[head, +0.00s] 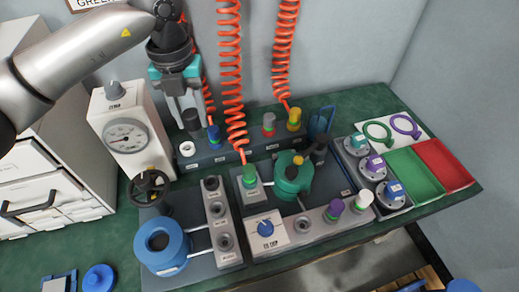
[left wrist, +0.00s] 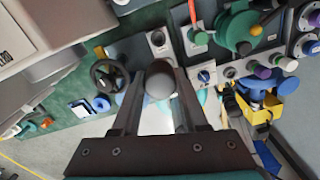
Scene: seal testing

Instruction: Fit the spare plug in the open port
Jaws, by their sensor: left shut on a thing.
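My left gripper (head: 188,112) hangs over the back row of sockets. It is shut on a dark grey, round-ended plug (head: 191,121), which also shows between the fingers (left wrist: 160,80) in the left wrist view. The plug looks to be just above or at the back rack; I cannot tell if they touch. Open round ports show in the middle grey strip (head: 218,208) and in the front strip (head: 302,222). Purple (head: 335,208) and white (head: 363,201) plugs stand in the front strip. My right gripper is not seen.
A gauge box (head: 126,135) and black handwheel (head: 148,187) stand at left, a blue ring fitting (head: 162,246) in front. A green valve body (head: 292,177) stands mid-bench; trays (head: 446,162) lie at right.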

